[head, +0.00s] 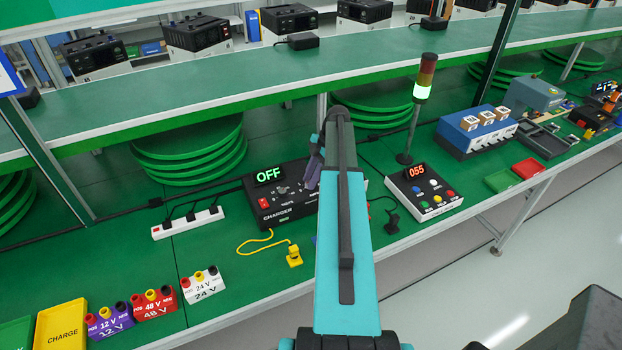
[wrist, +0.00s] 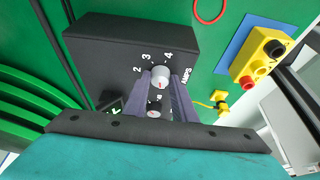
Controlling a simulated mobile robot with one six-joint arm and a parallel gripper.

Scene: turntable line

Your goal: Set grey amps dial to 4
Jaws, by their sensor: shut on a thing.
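The black charger (head: 265,216) stands on the green bench in the head view, its display reading OFF in green. In the wrist view, the charger's top (wrist: 110,40) carries a grey amps dial (wrist: 160,72) with the marks 2, 3, 4 and AMPS around it. My gripper (wrist: 161,82) has its purple fingers on either side of this dial and is shut on it. A small reddish mark shows on the dial, but I cannot tell which number it points to. A second grey knob (wrist: 155,106) sits between the fingers, closer to the wrist. My arm hides part of the charger in the head view.
A yellow block (wrist: 258,55) with black and red sockets sits on a blue patch beside the charger. A white power strip (head: 188,223), several battery blocks (head: 155,303) and a panel reading 055 (head: 424,190) share the bench. A shelf (head: 250,75) runs behind.

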